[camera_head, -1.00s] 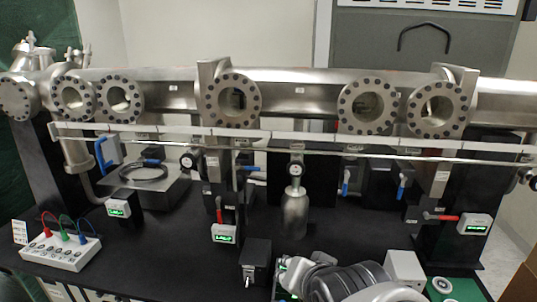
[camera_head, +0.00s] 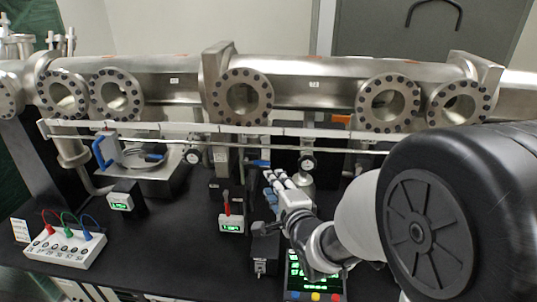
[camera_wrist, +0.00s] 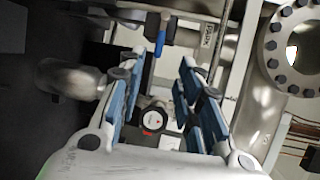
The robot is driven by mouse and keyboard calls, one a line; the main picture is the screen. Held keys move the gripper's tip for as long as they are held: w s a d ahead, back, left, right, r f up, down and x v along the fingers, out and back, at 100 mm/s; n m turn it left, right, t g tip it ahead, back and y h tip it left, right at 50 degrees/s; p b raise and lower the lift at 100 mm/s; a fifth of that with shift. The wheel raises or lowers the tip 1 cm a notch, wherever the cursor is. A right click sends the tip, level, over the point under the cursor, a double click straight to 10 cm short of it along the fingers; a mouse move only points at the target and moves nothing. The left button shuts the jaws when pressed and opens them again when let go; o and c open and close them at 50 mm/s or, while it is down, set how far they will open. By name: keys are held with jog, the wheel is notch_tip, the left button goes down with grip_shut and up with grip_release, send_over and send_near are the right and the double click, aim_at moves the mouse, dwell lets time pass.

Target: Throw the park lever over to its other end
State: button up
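In the wrist view the blue handle (camera_wrist: 151,55) slants near the upper end of the left finger, beside a small label (camera_wrist: 207,35) that seems to read PARK. This looks like the park lever. My gripper (camera_head: 275,177) is just below and right of the lever. In the wrist view my gripper (camera_wrist: 174,78) has its two blue-padded fingers apart, with nothing clearly held between them. I cannot tell whether a finger touches the handle.
A red-handled lever (camera_head: 226,202) stands above a green display (camera_head: 231,225). A dark box (camera_head: 264,250) is below my gripper.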

aim_at(262, 164)
jog(key=x, duration=1.2)
jog(key=shift+w+f, duration=0.1)
grip_shut()
